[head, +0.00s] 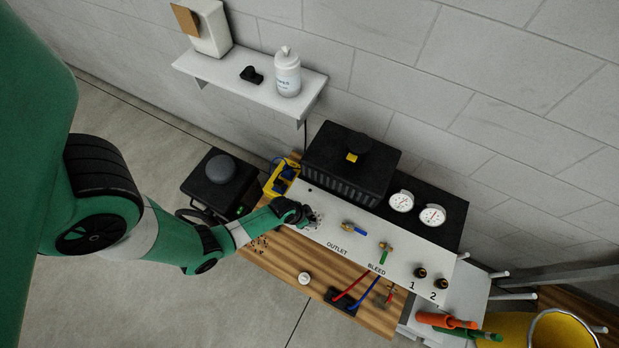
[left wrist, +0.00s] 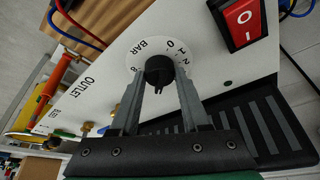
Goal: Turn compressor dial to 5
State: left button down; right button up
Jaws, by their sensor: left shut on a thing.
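The compressor dial is a black knob (left wrist: 158,68) on a white round scale marked BAR with numbers, on the white front panel (head: 340,236). In the left wrist view, my left gripper (left wrist: 162,78) has one finger on each side of the knob and is shut on it. The fingers and knob hide part of the scale, and I cannot tell which number the knob points to. In the head view, my left gripper (head: 303,213) reaches the panel's left end and mostly covers the dial. My right gripper is in neither view.
A red rocker switch (left wrist: 238,20) sits near the dial. The panel also carries an OUTLET valve (head: 354,228), a BLEED valve (head: 385,250) and two gauges (head: 402,201) behind. A black compressor box (head: 345,165) stands behind. Red and blue hoses (head: 362,294) lie in front.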

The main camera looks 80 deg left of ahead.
pick_arm(q)
jog(key=shift+d+n+g+y, duration=0.1)
jog(key=shift+n+g+y, duration=0.4)
jog(key=shift+n, duration=1.3)
jog(key=shift+c, duration=1.9)
grip_release()
jog(key=p+v, duration=0.7)
jog(key=v, duration=0.4)
jog(key=shift+s+d+r+p, duration=0.2)
jog(key=shift+s+p, duration=0.05)
jog(key=shift+p, duration=0.05)
